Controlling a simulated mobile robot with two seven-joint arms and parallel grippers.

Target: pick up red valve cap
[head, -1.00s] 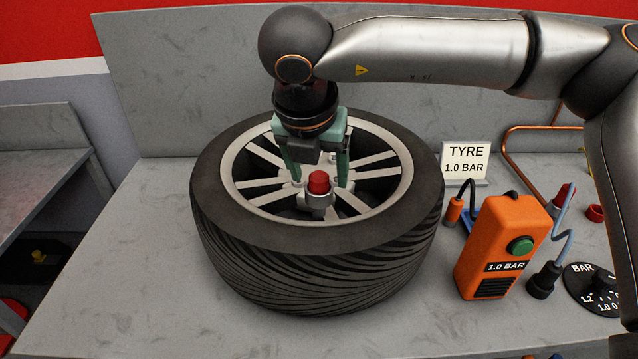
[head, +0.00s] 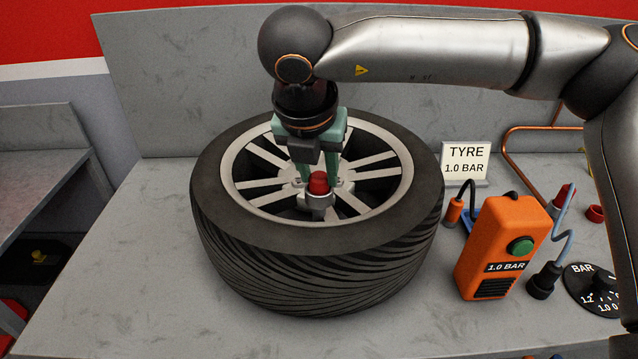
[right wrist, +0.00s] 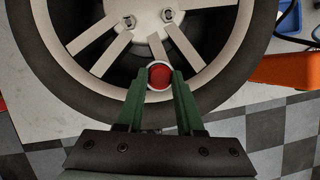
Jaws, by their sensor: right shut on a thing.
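The red valve cap (head: 318,183) sits upright on a grey valve stem (head: 319,200) at the near side of the wheel. In the right wrist view the red cap (right wrist: 159,77) shows as a round top between the green fingertips. My right gripper (head: 318,177) points down over the wheel and is shut on the cap, one finger on each side of it. The right gripper (right wrist: 159,80) also shows from above in the wrist view. The black tyre (head: 320,270) with its silver spoked rim (head: 250,190) lies flat on the grey bench. My left gripper is not in view.
An orange inflator box (head: 497,245) with a green button stands right of the tyre. A black dial (head: 590,285), a red ring (head: 595,213) and a TYRE 1.0 BAR sign (head: 465,163) are nearby. The bench's left side (head: 120,270) is clear.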

